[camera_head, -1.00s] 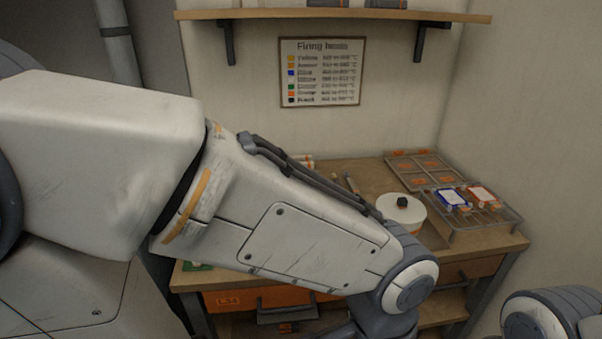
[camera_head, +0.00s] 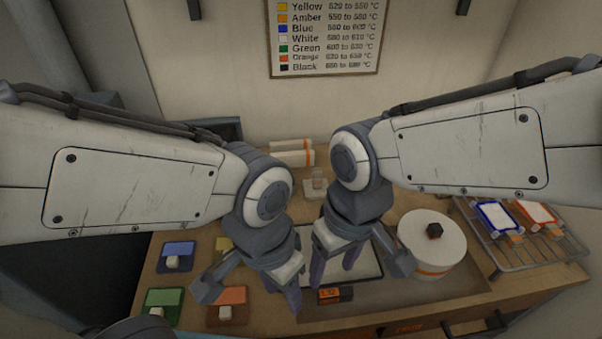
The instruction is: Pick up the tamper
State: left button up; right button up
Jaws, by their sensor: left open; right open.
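A small clear piece with an upright stem on a pale base (camera_head: 316,184) stands at the back of the table. It may be the tamper, but it is too small to be sure. My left gripper (camera_head: 247,290) is open and points down over the table, in front and to the left of that piece. My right gripper (camera_head: 360,265) is open and points down over a pale framed sheet, in front and to the right of it. Both grippers appear empty. The arms and gripper bodies hide part of the table middle.
Blue (camera_head: 178,249), yellow, green (camera_head: 164,298) and orange (camera_head: 232,296) cards are at left. A black and orange block (camera_head: 335,294) is in front. A white drum (camera_head: 433,250) with a dark knob and a wire rack (camera_head: 547,256) with packets stand right. White rolls (camera_head: 291,146) lie behind.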

jog(key=w+a+r+m+p, duration=0.1)
jog(key=w+a+r+p, duration=0.2)
jog(key=w, duration=0.7)
jog(key=m+h+p, duration=0.1)
jog(key=m+p, duration=0.2)
jog(key=p, duration=0.1)
send_over(317, 170)
jog(key=f, duration=0.2)
jog(key=shift+m, duration=0.3)
notch_tip(317, 170, down, 4)
jog(key=shift+d+f+p, duration=0.1)
jog(key=shift+f+p, duration=0.1)
jog(key=shift+p, duration=0.1)
jog(key=shift+f, duration=0.3)
notch_tip(317, 170, down, 5)
jog(key=p, duration=0.2)
jog(key=shift+p, duration=0.3)
jog(key=shift+f, duration=0.25)
grip_shut()
